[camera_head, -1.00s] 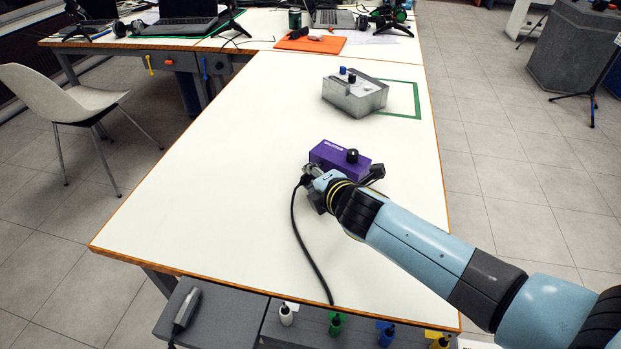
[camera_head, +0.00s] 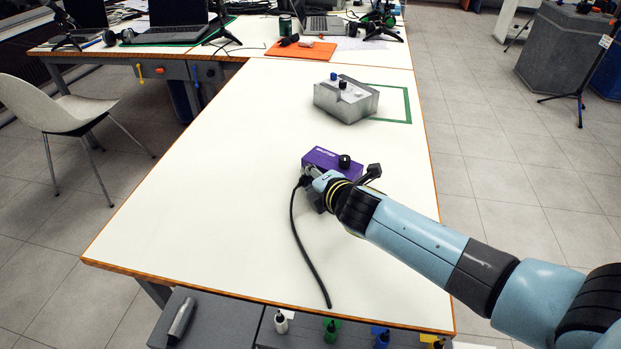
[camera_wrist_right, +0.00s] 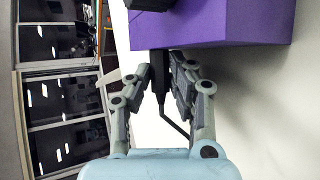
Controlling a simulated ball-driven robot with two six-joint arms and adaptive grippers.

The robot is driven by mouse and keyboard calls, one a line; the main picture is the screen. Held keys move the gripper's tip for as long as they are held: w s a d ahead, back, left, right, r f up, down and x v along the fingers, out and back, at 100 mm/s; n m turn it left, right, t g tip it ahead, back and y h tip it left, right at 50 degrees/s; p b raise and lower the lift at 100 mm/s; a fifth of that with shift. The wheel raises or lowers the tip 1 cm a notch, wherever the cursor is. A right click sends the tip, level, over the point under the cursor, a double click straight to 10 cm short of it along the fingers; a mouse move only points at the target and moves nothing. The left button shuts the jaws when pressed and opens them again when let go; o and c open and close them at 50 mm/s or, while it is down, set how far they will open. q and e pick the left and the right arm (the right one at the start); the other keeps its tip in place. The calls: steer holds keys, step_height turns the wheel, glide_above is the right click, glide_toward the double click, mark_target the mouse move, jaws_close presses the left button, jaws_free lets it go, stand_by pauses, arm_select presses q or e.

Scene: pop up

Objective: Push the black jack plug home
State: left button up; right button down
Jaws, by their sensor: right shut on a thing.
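The purple box (camera_head: 328,160) with a black knob (camera_head: 344,161) stands on the white table; it also fills the top of the right wrist view (camera_wrist_right: 215,22). My right gripper (camera_head: 309,178) is at the box's near left side. In the right wrist view its fingers (camera_wrist_right: 167,75) are shut on the black jack plug (camera_wrist_right: 158,72), whose front end meets the box's side. How deep the plug sits cannot be told. Its black cable (camera_head: 297,235) trails from the gripper down to the table's near edge. My left gripper is not in view.
A grey metal box (camera_head: 345,100) with knobs stands farther back beside a green outline (camera_head: 408,106). An orange mat (camera_head: 302,49) and laptops lie at the far end. Several small bottles (camera_head: 330,331) stand below the near edge. The table's left part is clear.

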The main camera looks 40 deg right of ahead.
steer(key=c, duration=1.1)
jaws_free()
steer(key=v, duration=1.2)
